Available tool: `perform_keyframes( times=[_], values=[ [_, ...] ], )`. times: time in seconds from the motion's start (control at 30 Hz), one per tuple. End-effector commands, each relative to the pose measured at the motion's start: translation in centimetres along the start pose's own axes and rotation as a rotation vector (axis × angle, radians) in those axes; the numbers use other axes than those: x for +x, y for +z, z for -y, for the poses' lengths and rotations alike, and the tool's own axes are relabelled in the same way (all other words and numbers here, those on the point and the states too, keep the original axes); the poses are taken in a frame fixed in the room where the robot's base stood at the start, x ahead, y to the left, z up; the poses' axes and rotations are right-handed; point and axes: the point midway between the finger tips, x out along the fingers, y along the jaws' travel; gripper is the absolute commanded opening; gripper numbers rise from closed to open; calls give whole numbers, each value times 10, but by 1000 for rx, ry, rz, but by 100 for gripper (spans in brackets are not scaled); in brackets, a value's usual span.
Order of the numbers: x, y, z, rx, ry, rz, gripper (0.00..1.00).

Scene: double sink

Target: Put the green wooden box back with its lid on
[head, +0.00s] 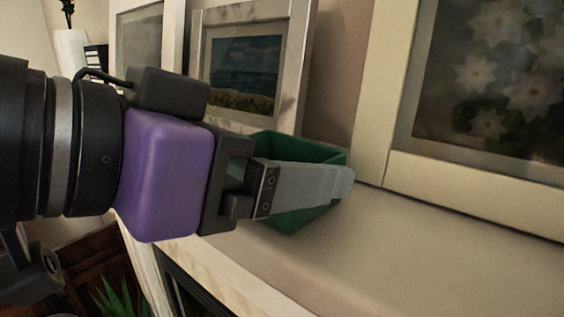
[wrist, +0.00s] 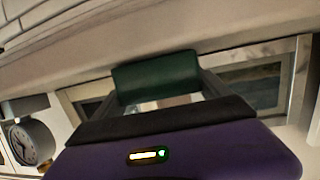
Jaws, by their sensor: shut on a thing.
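The green wooden box (head: 298,217) is in the head view beyond my finger, on or just above the pale ledge. Its upper side looks open, with inner walls showing, and part of it is hidden behind the finger. My gripper (head: 338,182) reaches in from the left and is shut on the box. In the wrist view the green box (wrist: 156,76) sits between the two fingers. I cannot tell whether the box touches the ledge. I see no lid in either view.
The pale ledge (head: 420,235) is clear to the right of the box. A framed seascape (head: 243,72) leans behind it, and a large framed flower picture (head: 490,90) stands to the right. A round clock (wrist: 30,141) shows in the wrist view. A green plant (head: 122,300) is below.

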Motion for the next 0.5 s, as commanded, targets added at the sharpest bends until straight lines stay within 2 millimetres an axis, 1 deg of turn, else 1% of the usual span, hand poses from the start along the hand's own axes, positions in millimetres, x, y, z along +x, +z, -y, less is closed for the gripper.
perform_keyframes(
  times=[0.13, 0.17, 0.2, 0.23, 0.5],
  values=[
    [1, 2, 0, 0, 1, -1, 39],
    [2, 2, 0, 0, 1, -1, 88],
    [1, 2, 0, 0, 1, -1, 96],
    [1, 2, 0, 0, 1, 0, 100],
    [0, 0, 0, 0, 0, 0, 100]
  ],
)
